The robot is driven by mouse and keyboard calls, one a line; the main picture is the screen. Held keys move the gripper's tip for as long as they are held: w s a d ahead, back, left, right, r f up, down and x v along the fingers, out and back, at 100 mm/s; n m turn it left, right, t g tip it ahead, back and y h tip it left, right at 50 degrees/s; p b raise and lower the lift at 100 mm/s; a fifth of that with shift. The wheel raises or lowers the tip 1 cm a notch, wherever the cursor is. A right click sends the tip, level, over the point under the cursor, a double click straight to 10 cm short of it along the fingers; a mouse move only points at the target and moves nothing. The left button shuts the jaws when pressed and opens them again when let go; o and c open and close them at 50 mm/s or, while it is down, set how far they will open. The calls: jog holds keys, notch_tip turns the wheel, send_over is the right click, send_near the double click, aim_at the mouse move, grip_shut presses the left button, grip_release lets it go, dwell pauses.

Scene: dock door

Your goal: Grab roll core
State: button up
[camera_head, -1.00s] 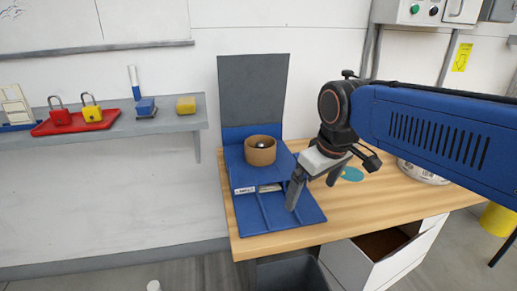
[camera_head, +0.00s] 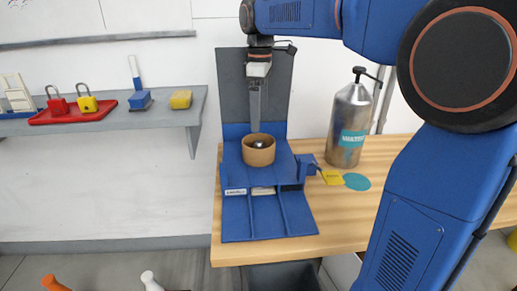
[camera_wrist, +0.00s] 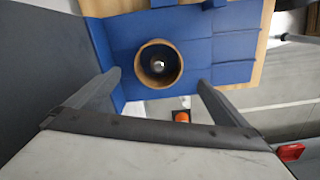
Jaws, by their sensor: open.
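The roll core (camera_head: 259,158) is a short brown cardboard ring standing upright on the blue rack on the workbench, with a shiny round metal thing inside it. It also shows from above in the wrist view (camera_wrist: 159,64), beyond and between my two fingers. My gripper (camera_head: 255,130) points down over the core in the head view, and one finger hides the other there. In the wrist view my gripper (camera_wrist: 158,84) has its fingers wide apart with nothing between them. I cannot tell exactly how far the fingertips are above the core's rim.
The blue rack (camera_head: 238,207) has a dark upright back panel (camera_head: 279,90). A metal water bottle (camera_head: 348,125), a yellow tag (camera_head: 332,178) and a teal disc (camera_head: 357,182) are to its right on the wooden bench (camera_head: 394,160). A shelf (camera_head: 170,122) with padlocks is at left.

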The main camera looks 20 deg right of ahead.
aim_at(259, 141)
jog(key=f, duration=1.2)
jog(key=shift+w, duration=0.2)
jog(key=c, duration=0.9)
